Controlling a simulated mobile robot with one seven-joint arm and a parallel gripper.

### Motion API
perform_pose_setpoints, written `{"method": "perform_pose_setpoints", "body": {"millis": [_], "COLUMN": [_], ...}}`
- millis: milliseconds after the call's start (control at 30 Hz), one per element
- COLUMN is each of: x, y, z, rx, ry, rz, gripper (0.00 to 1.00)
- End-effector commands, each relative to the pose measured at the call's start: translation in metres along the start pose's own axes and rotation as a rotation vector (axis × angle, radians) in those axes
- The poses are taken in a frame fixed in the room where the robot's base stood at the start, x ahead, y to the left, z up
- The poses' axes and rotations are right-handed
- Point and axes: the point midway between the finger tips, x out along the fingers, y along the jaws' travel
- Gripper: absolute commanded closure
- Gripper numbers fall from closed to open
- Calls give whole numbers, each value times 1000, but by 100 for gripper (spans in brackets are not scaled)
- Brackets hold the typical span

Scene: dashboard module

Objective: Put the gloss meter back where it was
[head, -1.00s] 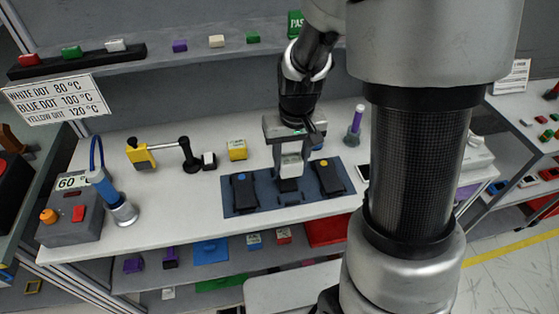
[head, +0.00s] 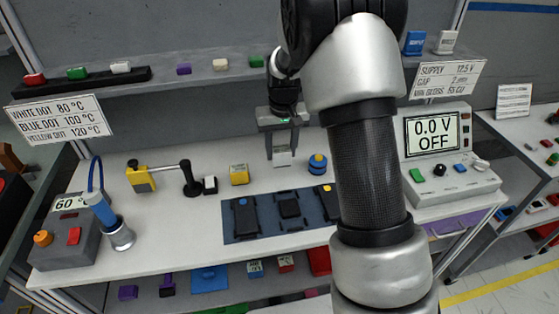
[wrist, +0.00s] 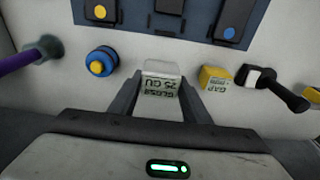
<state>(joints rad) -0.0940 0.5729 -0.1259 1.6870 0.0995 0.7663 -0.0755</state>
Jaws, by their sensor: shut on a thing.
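The gloss meter (head: 281,158) is a small pale block. Its label reads GLOSS and a GU value in the wrist view (wrist: 160,82). My gripper (head: 281,146) is shut on it, with one finger on each side, as the wrist view of my gripper (wrist: 160,95) also shows. The meter is behind the blue mat, over the back part of the white bench (head: 180,215). It is between the yellow GAP block and a blue knob-like piece. I cannot tell whether its base touches the bench.
The yellow GAP block (head: 239,174) and the blue piece with a yellow top (head: 317,163) stand close on either side. Three dark modules lie on the blue mat (head: 265,236) in front. A supply unit (head: 440,150) reads 0.0 V OFF at right. A shelf (head: 200,78) runs behind.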

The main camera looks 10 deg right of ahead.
Motion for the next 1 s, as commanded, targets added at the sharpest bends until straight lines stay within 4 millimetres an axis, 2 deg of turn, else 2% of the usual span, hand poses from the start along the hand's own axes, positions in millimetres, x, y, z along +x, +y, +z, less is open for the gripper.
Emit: {"method": "perform_pose_setpoints", "body": {"millis": [33,100,200,467,667,1000], "x": [1,5,22,40,68,74], "y": [0,0,0,0,0,0], "z": [-12,-20,-15,-13,-10,-13], "rx": [0,1,1,0,0,0], "ry": [1,-2,-4,0,-2,1], "rz": [0,0,0,0,0,0], "gripper": [87,87,87,87,87,87]}}
